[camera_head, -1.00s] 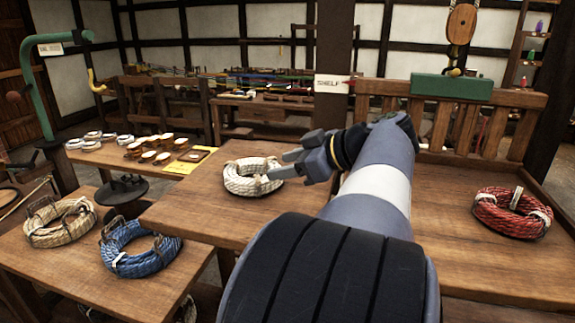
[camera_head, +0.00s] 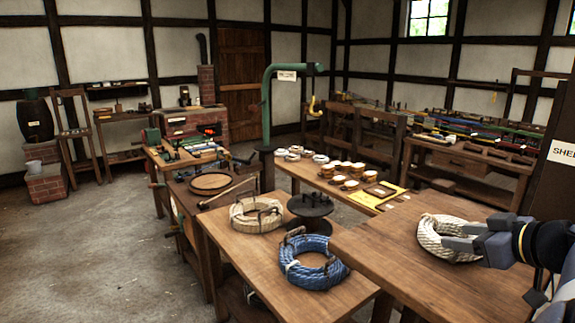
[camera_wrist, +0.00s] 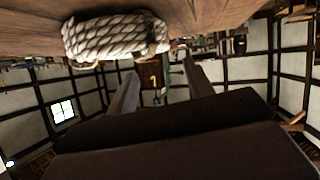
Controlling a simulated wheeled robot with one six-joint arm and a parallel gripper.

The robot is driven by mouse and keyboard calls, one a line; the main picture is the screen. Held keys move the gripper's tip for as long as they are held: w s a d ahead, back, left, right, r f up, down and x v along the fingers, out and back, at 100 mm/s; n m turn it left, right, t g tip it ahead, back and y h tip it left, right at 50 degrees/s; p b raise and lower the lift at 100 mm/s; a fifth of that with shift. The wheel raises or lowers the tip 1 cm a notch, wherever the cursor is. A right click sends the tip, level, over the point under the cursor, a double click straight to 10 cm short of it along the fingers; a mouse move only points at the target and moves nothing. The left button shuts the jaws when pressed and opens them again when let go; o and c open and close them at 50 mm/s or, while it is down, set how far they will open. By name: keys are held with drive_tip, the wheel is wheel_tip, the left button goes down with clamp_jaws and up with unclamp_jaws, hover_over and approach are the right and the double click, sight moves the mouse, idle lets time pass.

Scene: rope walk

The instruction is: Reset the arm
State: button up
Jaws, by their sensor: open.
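My gripper (camera_head: 456,236) is at the right of the head view, its two grey fingers spread apart with nothing held between them. The fingers overlap a white rope coil (camera_head: 428,241) on the brown wooden table (camera_head: 385,250); I cannot tell whether they touch it. In the wrist view, the fingers of my gripper (camera_wrist: 158,68) stand apart, and the white rope coil (camera_wrist: 110,38) shows above the left finger. Most of my arm is out of the head view.
A tan rope coil (camera_head: 258,214) and a blue rope coil (camera_head: 314,268) lie on the lower table at left. A green hooked post (camera_head: 266,115) rises behind them. A bench with several small pots (camera_head: 345,170) stands beyond. Open floor (camera_head: 110,240) lies at left.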

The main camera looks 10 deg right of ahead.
sight(436, 235)
drive_tip(key=x, duration=0.5)
drive_tip(key=shift+w+f, duration=0.15)
drive_tip(key=shift+f, duration=0.2)
drive_tip(key=shift+r+p, duration=0.45)
drive_tip(key=shift+r, duration=0.65)
